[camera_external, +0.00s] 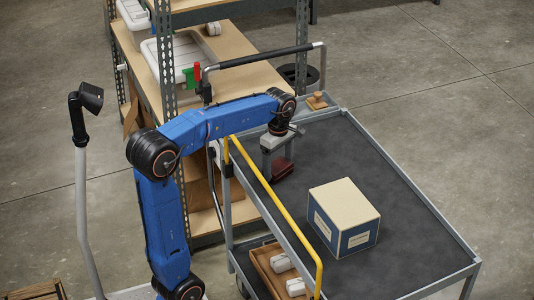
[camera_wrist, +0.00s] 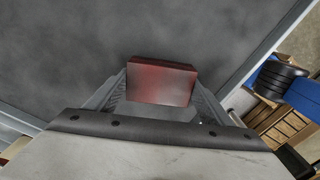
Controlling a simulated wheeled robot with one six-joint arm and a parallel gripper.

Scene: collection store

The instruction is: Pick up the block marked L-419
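A dark red block (camera_external: 284,170) is at my gripper's fingertips, over the left part of the grey cart top (camera_external: 400,215). In the wrist view the red block (camera_wrist: 160,83) sits between the two fingers, which meet its left and right sides. No marking can be read on it, so I cannot tell whether it is L-419. My gripper (camera_external: 278,165) points down and looks shut on this block. I cannot tell whether the block touches the cart top or hangs just above it.
A blue and cream box (camera_external: 343,217) with white labels stands right of my gripper. A yellow rail (camera_external: 275,210) runs along the cart's left side. A small wooden-handled stamp (camera_external: 317,100) is at the far corner. A wooden shelf with white bins (camera_external: 178,55) stands behind left. The cart's right side is clear.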

